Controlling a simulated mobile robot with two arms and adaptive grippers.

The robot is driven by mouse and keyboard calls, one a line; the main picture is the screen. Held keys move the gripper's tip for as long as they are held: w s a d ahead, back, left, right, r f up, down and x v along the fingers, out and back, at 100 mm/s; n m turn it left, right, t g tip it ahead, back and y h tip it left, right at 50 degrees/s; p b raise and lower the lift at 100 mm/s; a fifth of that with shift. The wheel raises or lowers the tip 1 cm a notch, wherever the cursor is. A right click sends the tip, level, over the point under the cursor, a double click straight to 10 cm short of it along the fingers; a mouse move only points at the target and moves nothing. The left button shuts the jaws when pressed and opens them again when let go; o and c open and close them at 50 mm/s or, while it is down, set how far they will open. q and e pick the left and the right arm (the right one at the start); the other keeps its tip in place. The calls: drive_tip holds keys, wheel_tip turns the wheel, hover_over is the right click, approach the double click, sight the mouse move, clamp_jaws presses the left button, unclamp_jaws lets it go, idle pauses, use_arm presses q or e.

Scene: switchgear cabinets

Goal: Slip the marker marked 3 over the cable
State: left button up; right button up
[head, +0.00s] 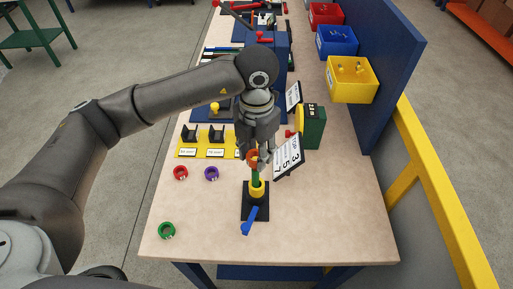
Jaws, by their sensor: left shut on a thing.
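My left gripper (260,158) points down above a green upright cable (256,174) and is shut on an orange ring marker (252,155). The marker is at the top of the cable, partly hidden by the fingers; I cannot tell whether it is around the cable or just above it. Its number is too small to read. A yellow ring (257,188) sits around the lower part of the cable, above a black base (262,212). Loose ring markers lie on the table: red (181,173), purple (211,173) and green (167,231). My right gripper is out of view.
A tilted sign (289,158) with digits stands right beside the gripper. A green box (312,128) is behind it. A yellow holder (201,152) is at left. Bins hang on the blue panel (385,70). The front right tabletop is clear.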

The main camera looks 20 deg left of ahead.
use_arm(q)
drive_tip(key=shift+f+b, duration=0.8)
drive_tip(key=shift+f, duration=0.25)
drive_tip(key=shift+f+b, duration=1.8)
drive_tip(key=shift+f, duration=0.1)
drive_tip(key=o, duration=0.8)
drive_tip(key=shift+o, duration=0.2)
wheel_tip(320, 180, up, 12)
